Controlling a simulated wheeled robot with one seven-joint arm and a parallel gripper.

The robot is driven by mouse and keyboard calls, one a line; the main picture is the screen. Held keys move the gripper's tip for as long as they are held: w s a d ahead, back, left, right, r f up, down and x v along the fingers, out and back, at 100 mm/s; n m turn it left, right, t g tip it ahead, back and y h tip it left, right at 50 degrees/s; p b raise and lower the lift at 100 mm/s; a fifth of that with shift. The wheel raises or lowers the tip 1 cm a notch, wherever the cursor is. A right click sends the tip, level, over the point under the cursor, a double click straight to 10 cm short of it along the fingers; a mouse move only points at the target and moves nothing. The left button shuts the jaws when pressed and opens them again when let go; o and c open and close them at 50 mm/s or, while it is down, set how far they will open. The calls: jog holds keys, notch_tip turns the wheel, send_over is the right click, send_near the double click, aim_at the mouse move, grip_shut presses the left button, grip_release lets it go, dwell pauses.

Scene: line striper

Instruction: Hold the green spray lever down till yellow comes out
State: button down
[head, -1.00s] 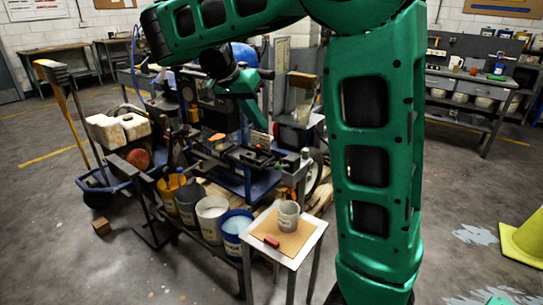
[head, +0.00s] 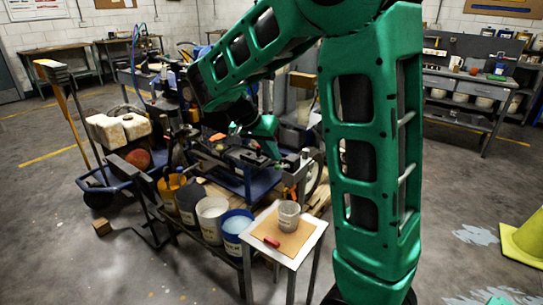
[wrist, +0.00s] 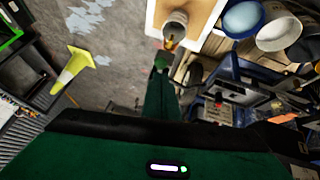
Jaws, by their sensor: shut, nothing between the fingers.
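The line striper (head: 240,180), a dark machine with blue parts, stands left of centre in the head view. My green gripper (head: 270,148) is over its right side, pointing down. In the wrist view my gripper (wrist: 160,62) shows as one narrow green shape with its fingers together, holding nothing. I cannot clearly make out the green spray lever; my gripper or arm may hide it. A grey cup (head: 289,214) stands on a small table (head: 312,238). In the wrist view a small orange-brown thing (wrist: 168,44) shows by the cup's edge; I cannot tell what it is.
Several paint buckets, one with yellow (head: 172,187) and one with blue (head: 237,223), stand left of the small table. A red object (head: 271,242) lies on its board. A yellow cone (head: 526,238) stands far right. Floor between is clear.

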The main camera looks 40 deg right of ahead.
jog(key=shift+s+a+f, duration=0.1)
jog(key=shift+f, duration=0.15)
